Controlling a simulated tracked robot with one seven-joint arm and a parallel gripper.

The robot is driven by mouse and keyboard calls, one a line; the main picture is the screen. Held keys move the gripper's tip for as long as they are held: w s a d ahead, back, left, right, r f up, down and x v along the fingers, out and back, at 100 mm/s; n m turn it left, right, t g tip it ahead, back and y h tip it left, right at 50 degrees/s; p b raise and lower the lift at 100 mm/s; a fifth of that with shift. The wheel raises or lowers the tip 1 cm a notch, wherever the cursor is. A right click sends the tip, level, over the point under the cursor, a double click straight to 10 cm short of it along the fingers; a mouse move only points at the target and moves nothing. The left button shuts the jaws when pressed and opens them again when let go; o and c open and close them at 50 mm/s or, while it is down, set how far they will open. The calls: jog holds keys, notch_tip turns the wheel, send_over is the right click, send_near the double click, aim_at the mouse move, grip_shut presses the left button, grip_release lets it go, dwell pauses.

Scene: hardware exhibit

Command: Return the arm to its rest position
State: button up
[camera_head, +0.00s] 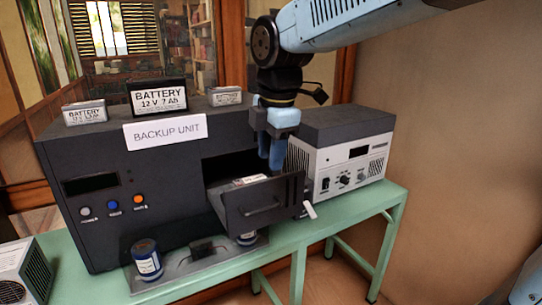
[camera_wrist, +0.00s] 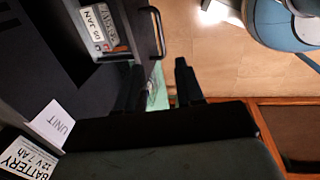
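My arm (camera_head: 345,18) reaches in from the upper right in the head view. My gripper (camera_head: 271,158) points down above and behind the front of an open drawer (camera_head: 265,203) in the dark backup unit (camera_head: 125,185). In the wrist view my gripper (camera_wrist: 160,80) has its two dark fingers apart, with floor and a strip of green table between them. It holds nothing that I can see. A labelled battery (camera_wrist: 98,27) lies in the drawer; only its top edge shows in the head view.
Several batteries stand on the unit, the largest (camera_head: 159,97) behind a "BACKUP UNIT" sign (camera_head: 165,132). A grey-white power supply (camera_head: 345,165) stands close right of my gripper. A wall (camera_head: 460,120) is at right.

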jog(key=shift+d, duration=0.1)
jog(key=s+d+f+m+t, duration=0.1)
jog(key=s+d+m, duration=0.4)
jog(key=d+m, duration=0.5)
jog(key=s+d+f+m+t, duration=0.2)
jog(key=s+d+m, duration=0.2)
jog(key=d+m, duration=0.6)
jog(key=m, duration=0.3)
jog(key=shift+s+t+h, duration=0.4)
